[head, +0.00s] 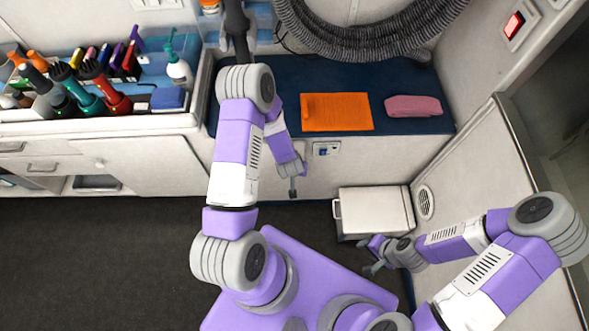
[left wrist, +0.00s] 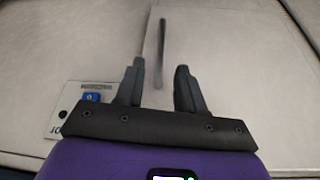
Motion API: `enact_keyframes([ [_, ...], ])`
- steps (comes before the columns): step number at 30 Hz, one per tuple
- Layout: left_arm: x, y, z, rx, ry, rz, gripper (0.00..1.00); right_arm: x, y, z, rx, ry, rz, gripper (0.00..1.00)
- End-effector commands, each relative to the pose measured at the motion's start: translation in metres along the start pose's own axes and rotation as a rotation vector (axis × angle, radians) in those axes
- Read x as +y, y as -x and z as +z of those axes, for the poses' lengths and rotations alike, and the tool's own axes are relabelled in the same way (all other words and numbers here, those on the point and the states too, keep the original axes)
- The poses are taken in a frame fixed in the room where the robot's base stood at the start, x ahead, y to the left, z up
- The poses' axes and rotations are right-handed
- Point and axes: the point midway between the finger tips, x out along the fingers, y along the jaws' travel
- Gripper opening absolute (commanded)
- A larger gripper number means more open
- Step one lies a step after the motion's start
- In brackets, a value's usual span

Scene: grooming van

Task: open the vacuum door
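The vacuum door is a pale cabinet panel (left wrist: 225,60) filling the left wrist view. A thin grey upright handle bar (left wrist: 161,50) stands on it. My left gripper (left wrist: 158,78) is open, its two dark fingers on either side of the bar's line. The bar's near end shows between the fingertips; I cannot tell whether it touches either finger. In the head view my left gripper (head: 293,188) is in front of the cabinet below the blue counter, and the handle is hard to make out there. My right gripper (head: 370,257) is open and empty near the white box, low at the right.
A switch plate with a blue button (head: 326,149) is right of my left gripper. A white box (head: 374,212) stands on the floor. The counter (head: 390,78) holds an orange towel (head: 337,112), a pink cloth (head: 413,106) and a grey hose (head: 365,35). Floor at left is clear.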

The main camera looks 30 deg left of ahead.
Motion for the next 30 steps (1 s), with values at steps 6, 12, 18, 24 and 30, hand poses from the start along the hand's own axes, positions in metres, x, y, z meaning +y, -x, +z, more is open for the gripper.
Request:
enact_keyframes([
  [6,0.001,-0.039,0.003,-0.003,0.001,0.002,0.38,0.005,-0.013,-0.001,0.0,0.0,0.0,0.38],
  [12,0.001,-0.059,0.003,-0.004,0.0,0.004,0.38,0.007,-0.019,-0.001,0.0,0.0,0.0,0.38],
  [18,0.002,-0.063,0.002,-0.003,-0.001,0.004,0.38,0.007,-0.019,-0.001,0.0,0.0,0.0,0.38],
  [24,0.002,-0.062,0.002,-0.003,-0.001,0.004,0.29,0.007,-0.019,-0.001,0.0,0.0,0.0,0.38],
  [30,0.002,-0.062,0.002,-0.003,-0.001,0.004,0.0,0.007,-0.019,-0.001,0.0,0.0,0.0,0.38],
])
